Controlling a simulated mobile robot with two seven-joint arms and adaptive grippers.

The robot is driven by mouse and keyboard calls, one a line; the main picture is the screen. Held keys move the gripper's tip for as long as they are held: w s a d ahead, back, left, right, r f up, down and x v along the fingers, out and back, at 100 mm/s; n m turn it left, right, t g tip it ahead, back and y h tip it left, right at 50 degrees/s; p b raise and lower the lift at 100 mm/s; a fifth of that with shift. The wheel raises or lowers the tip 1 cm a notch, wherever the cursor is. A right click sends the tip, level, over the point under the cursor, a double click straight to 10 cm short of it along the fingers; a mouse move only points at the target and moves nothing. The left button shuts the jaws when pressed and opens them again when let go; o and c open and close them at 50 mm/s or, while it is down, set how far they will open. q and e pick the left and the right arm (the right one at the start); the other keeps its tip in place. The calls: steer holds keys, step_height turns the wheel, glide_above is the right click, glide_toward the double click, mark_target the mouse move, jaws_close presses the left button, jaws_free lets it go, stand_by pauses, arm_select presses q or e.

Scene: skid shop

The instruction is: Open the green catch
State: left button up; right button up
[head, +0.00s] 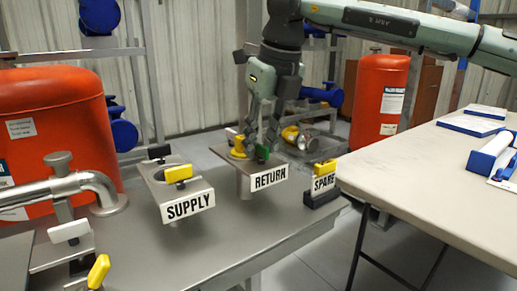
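The green catch (262,153) is small and stands on the RETURN stand (222,150), just behind the white RETURN label. My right gripper (261,146) points down from above with its fingers apart, one on each side of the green catch. The fingers hide part of the catch, and I cannot tell whether they touch it. A yellow part (238,148) sits just left of the fingers on the same stand. My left gripper is not in view.
The SUPPLY stand (188,206) has a yellow catch (179,173) and a black one (159,151). A SPARE block (323,186) with a yellow top stands right. Metal piping (62,186) and a red tank (60,115) are left. A beige table (430,180) fills the right.

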jaws_close()
steer(key=shift+f+m+b, duration=0.15)
steer(key=shift+m+b, duration=0.45)
steer(key=shift+m+h+b, duration=0.3)
steer(key=shift+m+b, duration=0.1)
steer(key=shift+m, duration=0.7)
